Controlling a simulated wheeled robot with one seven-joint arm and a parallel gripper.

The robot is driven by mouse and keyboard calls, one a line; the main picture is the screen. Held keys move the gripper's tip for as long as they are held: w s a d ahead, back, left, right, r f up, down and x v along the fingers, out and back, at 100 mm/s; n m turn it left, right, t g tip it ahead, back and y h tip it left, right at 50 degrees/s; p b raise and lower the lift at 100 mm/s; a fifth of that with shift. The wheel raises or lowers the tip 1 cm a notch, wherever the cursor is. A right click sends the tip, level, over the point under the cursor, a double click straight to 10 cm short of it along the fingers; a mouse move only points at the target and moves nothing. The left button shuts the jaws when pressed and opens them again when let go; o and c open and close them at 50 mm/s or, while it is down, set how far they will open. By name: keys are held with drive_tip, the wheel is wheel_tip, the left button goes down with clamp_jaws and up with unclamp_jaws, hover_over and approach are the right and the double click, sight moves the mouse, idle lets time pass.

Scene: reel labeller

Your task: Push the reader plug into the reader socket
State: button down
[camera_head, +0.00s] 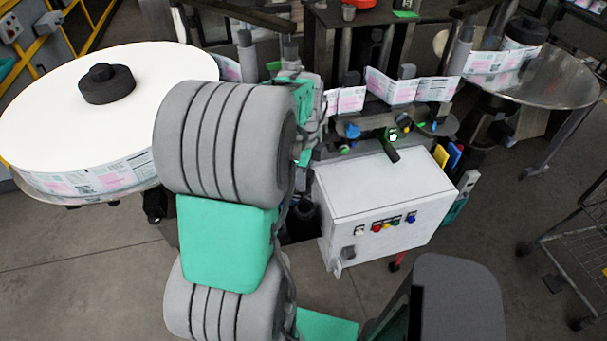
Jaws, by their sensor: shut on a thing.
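My arm rises across the left middle and covers much of the labeller. My gripper (315,122) shows only in part as small grey pieces beside the teal wrist, left of the machine's middle. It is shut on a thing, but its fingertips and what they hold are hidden. I cannot make out the reader plug. The reader socket cannot be told apart among the small parts there.
The white control box (378,205) with coloured buttons stands right of my arm. A large white label reel (95,110) is at left and a metal disc (545,80) at right. The label web (405,88) runs between them. A wire cart (580,245) stands at far right.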

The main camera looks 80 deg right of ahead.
drive_tip(key=shift+f+b, duration=0.5)
drive_tip(key=shift+f, duration=0.6)
drive_tip(key=shift+w, duration=0.15)
drive_tip(key=shift+f+b, duration=0.35)
drive_tip(key=shift+f, duration=0.2)
drive_tip(key=shift+w+d+r+p, duration=0.1)
drive_tip(key=shift+r+p, duration=0.2)
drive_tip(key=shift+r, duration=0.05)
drive_tip(key=shift+f, duration=0.15)
